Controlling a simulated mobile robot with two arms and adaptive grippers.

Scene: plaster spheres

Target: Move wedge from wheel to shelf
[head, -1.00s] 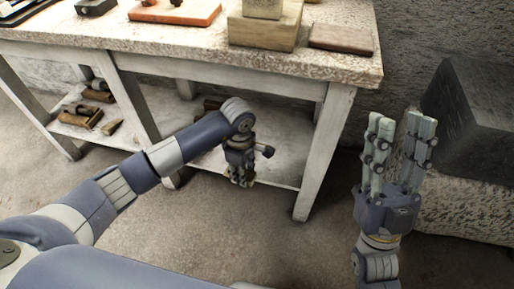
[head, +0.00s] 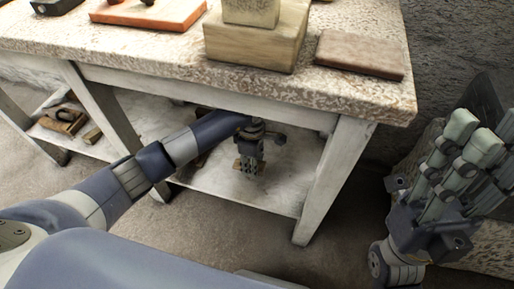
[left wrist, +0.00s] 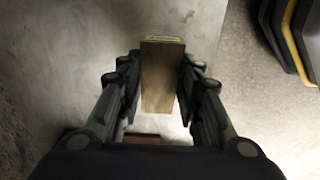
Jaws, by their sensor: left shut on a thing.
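My left gripper (head: 249,170) is low under the worktable, over its lower shelf (head: 285,196). In the left wrist view, the gripper (left wrist: 161,95) is shut on a brown wooden wedge (left wrist: 163,78), which stands out between its fingers. In the head view only small brown bits of the wedge show around the fingers. Whether the wedge touches the shelf I cannot tell. My right gripper (head: 468,160) is at the right, raised beside the table, with its fingers apart and nothing between them. I cannot make out a wheel.
The worktable (head: 150,50) holds stacked pale blocks (head: 255,40), a brown slab (head: 360,54) and an orange-edged board (head: 150,12). A table leg (head: 335,180) stands right of my left gripper. Wooden pieces (head: 63,120) lie at the shelf's left. A dark block sits behind my right gripper.

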